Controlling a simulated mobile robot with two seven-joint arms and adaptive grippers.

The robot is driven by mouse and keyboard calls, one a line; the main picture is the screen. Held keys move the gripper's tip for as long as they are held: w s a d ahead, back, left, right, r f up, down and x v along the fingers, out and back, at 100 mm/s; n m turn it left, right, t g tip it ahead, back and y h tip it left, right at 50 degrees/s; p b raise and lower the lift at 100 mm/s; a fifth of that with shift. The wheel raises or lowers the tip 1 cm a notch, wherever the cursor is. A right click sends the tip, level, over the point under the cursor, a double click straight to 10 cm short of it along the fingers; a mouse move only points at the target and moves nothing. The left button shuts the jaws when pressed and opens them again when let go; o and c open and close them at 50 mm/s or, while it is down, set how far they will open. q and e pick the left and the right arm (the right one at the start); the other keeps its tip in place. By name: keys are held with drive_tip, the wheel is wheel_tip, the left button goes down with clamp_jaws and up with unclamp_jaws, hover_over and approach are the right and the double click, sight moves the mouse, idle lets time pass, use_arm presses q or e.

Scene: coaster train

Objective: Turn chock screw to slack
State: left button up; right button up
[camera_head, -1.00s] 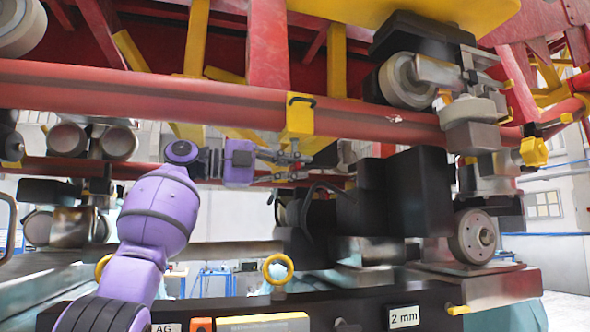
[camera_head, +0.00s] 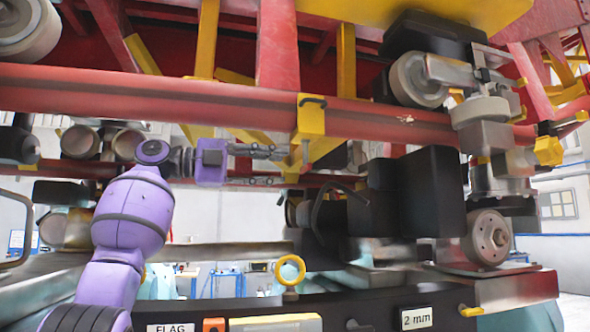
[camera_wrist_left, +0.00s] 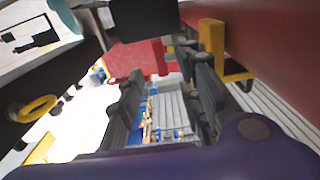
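My left gripper (camera_head: 281,166) is open and empty, with its fingers pointing right below the red rail. It is left of and below a yellow block with a black handle (camera_head: 311,115) on that rail. In the left wrist view the fingers (camera_wrist_left: 160,65) stand apart with a clear gap. A yellow bracket (camera_wrist_left: 213,35) shows beside the right finger there. A yellow ring on a short post (camera_head: 291,271) stands on the black beam. A yellow ring (camera_wrist_left: 37,108) also shows at the left of the wrist view. I cannot tell which part is the chock screw. My right gripper is not in view.
The red rail (camera_head: 190,98) crosses above my gripper. Black housings (camera_head: 425,190) and a metal wheel (camera_head: 488,238) are at right. The black beam carries a "FLAG" label (camera_head: 170,329) and a "2 mm" label (camera_head: 416,318). Cluttered frame parts surround the fingers.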

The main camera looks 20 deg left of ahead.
use_arm(q)
drive_tip(key=shift+v, duration=2.1)
drive_tip(key=shift+f, duration=0.1)
